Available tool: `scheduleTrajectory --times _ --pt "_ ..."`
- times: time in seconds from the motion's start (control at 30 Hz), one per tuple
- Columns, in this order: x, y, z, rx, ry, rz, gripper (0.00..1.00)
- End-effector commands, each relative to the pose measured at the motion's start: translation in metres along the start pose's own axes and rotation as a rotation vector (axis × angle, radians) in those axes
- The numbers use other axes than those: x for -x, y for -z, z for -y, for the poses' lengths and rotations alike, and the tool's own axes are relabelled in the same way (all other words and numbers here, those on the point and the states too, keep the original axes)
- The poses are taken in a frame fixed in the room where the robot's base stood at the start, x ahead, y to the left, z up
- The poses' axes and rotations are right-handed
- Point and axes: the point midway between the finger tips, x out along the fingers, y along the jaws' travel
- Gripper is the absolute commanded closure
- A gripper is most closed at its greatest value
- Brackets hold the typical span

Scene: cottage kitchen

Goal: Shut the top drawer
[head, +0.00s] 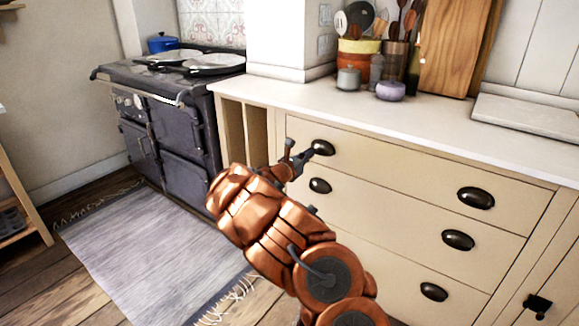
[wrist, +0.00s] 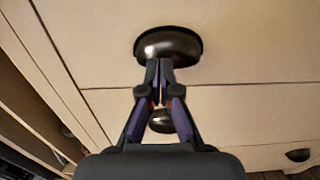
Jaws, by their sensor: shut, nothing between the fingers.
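The top drawer (head: 400,168) is the upper cream front of the chest under the white counter. It looks flush or nearly flush with the fronts below; a small gap cannot be ruled out. It has two dark cup handles, a left one (head: 322,147) and a right one (head: 476,198). My gripper (head: 312,153) is at the left handle, with its fingers shut and nothing between them. In the wrist view my fingertips (wrist: 159,70) are at the lower edge of that handle (wrist: 168,45); whether they touch it is unclear.
Two lower drawers, the middle one (head: 395,215) included, look closed. The counter (head: 430,118) holds utensil pots (head: 360,55), a lilac jar (head: 390,91) and a wooden board (head: 455,45). A dark stove (head: 170,120) stands left, with a grey rug (head: 150,245) before it.

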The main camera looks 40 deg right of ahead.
Motion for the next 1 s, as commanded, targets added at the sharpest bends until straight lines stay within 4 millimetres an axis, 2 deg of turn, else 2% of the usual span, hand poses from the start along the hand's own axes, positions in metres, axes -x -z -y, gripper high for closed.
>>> scheduleTrajectory --times 0.1,0.5,0.7,1.0 --pt "0.024 -0.001 -0.004 0.002 -0.007 0.001 1.0" --pt "0.084 0.0 -0.003 0.001 -0.006 0.0 1.0" --pt "0.104 0.001 -0.002 0.001 -0.003 -0.002 1.0" --pt "0.114 0.001 -0.002 -0.001 -0.003 -0.002 1.0"
